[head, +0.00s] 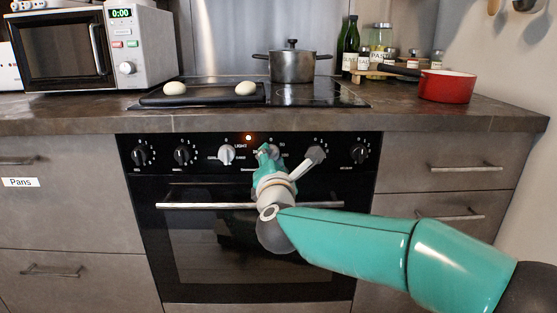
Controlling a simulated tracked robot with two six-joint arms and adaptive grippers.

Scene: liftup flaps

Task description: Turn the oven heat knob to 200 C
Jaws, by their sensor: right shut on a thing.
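The oven (190,237) is in the middle of the head view, with a black control panel and a row of knobs. My right gripper (267,153) reaches up to the panel from below and is shut on a grey knob (275,152) right of the LIGHT label. The gripper hides most of this knob and the markings around it, so its setting cannot be read. A silver knob (227,154) is just to the left. A small orange light (249,138) glows above. My left gripper is not in view.
The oven handle (180,206) runs across the door behind my right arm. On the worktop stand a microwave (130,50), a grey pot (292,66), a black tray with two pale buns (200,99) and a red saucepan (447,87). Drawers flank the oven.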

